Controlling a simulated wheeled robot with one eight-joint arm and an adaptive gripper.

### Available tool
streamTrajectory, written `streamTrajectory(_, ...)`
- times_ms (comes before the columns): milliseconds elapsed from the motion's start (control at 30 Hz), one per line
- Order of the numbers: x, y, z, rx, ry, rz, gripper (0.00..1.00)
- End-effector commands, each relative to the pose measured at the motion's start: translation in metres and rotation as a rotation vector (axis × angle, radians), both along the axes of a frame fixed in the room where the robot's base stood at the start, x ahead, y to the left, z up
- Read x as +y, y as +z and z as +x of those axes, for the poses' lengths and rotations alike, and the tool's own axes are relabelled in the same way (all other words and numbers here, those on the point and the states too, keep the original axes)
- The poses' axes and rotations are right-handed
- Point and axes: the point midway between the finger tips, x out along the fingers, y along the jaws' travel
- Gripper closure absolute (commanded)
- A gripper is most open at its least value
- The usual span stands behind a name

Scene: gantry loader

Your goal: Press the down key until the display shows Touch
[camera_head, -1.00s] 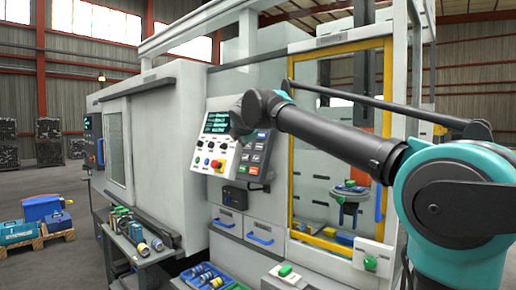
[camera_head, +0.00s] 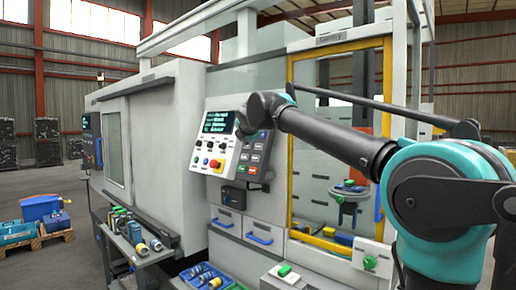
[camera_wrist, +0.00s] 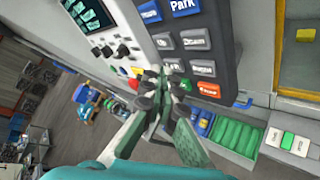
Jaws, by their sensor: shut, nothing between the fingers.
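The control panel (camera_head: 199,160) stands on the machine's front. Its dark display (camera_head: 216,121) shows several lines of light text, too small to read surely; it also shows tilted in the wrist view (camera_wrist: 88,14). The key block (camera_wrist: 222,45) has blue keys on top, one reading Park (camera_wrist: 184,6), then grey keys and an orange key (camera_wrist: 208,90). Contact cannot be told.
Knobs and a red button (camera_wrist: 134,85) sit left of the keys. A yellow-framed door (camera_head: 291,190) is at the right. Below are a blue-edged bin (camera_head: 190,275) and a green button box (camera_head: 285,272). A side shelf (camera_head: 150,256) holds parts.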

Motion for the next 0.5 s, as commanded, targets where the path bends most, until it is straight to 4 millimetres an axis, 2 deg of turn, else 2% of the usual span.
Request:
streamTrajectory(200, -0.016, -0.009, 0.021, 0.0, -0.002, 0.0, 1.0)
streamTrajectory(500, -0.025, -0.015, 0.032, -0.001, -0.001, 0.0, 1.0)
